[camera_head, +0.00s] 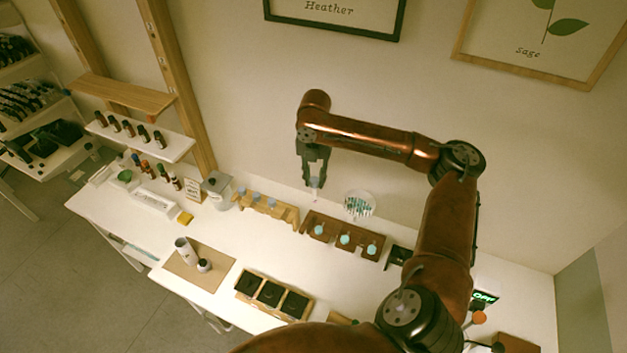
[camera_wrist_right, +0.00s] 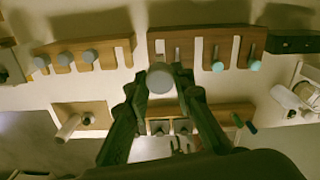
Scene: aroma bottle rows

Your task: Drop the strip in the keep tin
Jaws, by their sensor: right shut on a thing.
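My right gripper (camera_head: 315,181) points down above the back of the white table, shut on a pale, thin strip (camera_head: 315,184). In the wrist view, a round grey end of the strip (camera_wrist_right: 160,78) shows between the fingertips of my right gripper (camera_wrist_right: 160,88); the rest of it is hidden. A wooden holder with several dark square containers (camera_head: 270,293) stands at the front of the table, well apart from the gripper. I cannot tell which container is the keep tin. My left gripper is not in view.
A light wooden rack (camera_head: 282,213) and a brown rack (camera_head: 308,224) with teal discs stand below the gripper. A round white dish (camera_head: 359,204) is beside it. A brown mat (camera_head: 220,275) carries a white cup (camera_head: 185,250). Bare tabletop lies between racks and holder.

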